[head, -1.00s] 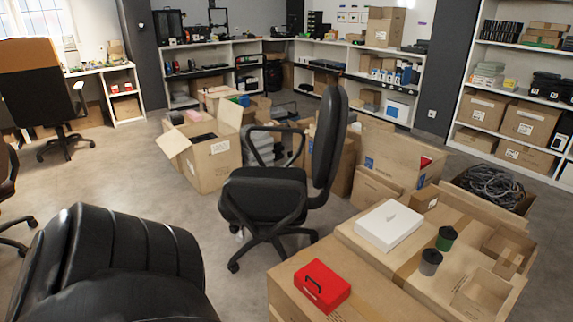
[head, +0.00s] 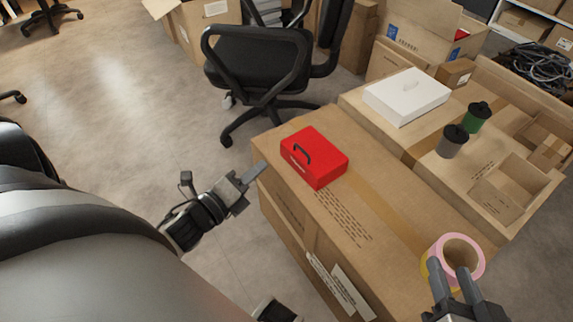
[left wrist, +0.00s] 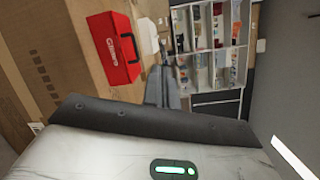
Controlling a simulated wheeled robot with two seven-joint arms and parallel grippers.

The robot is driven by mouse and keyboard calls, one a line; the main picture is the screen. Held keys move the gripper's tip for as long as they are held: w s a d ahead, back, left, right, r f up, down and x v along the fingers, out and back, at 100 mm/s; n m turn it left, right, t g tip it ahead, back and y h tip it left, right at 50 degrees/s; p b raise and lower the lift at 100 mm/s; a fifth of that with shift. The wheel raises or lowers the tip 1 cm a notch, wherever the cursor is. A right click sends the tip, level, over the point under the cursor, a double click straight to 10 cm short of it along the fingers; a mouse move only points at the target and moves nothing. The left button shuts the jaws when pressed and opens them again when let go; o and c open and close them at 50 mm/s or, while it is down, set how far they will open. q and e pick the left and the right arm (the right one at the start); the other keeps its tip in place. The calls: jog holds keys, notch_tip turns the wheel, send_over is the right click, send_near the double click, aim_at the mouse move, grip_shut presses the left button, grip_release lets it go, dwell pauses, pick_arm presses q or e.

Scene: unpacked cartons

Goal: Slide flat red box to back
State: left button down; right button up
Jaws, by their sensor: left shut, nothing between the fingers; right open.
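My left gripper (head: 259,171) is shut and empty, just left of the carton's edge and of the red box, with a gap to the box. Its fingers show in the left wrist view (left wrist: 168,68). My right gripper (head: 451,268) is open at the carton's lower right, over or against a pink and yellow tape roll (head: 475,252); contact is unclear.
A white box (head: 405,97), a grey cup (head: 452,143) and a green cup (head: 477,118) stand on the adjoining carton behind. An open compartment (head: 505,185) lies to the right. A black office chair (head: 262,65) stands behind left. The carton top around the red box is clear.

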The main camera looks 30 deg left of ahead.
pick_arm(q)
jog(key=s+a+f+m+h+b, duration=0.2)
jog(key=a+f+m+h+b, duration=0.2)
jog(key=f+m+b, duration=0.8)
jog(key=m+p, duration=0.3)
jog(key=m, duration=0.1)
send_near(298, 163)
jog(key=shift+g, duration=0.3)
jog(key=x, duration=0.6)
jog(key=shift+w+d+r, duration=0.1)
jog(key=shift+w+r, duration=0.05)
jog(key=shift+w, duration=0.25)
pick_arm(e)
jog(key=a+f+t+y, duration=0.1)
jog(key=a+f+y, duration=0.1)
jog(key=f, duration=0.1)
jog(key=shift+s+a+m+y, duration=0.1)
jog(key=shift+a+m+y, duration=0.2)
jog(key=shift+a, duration=0.05)
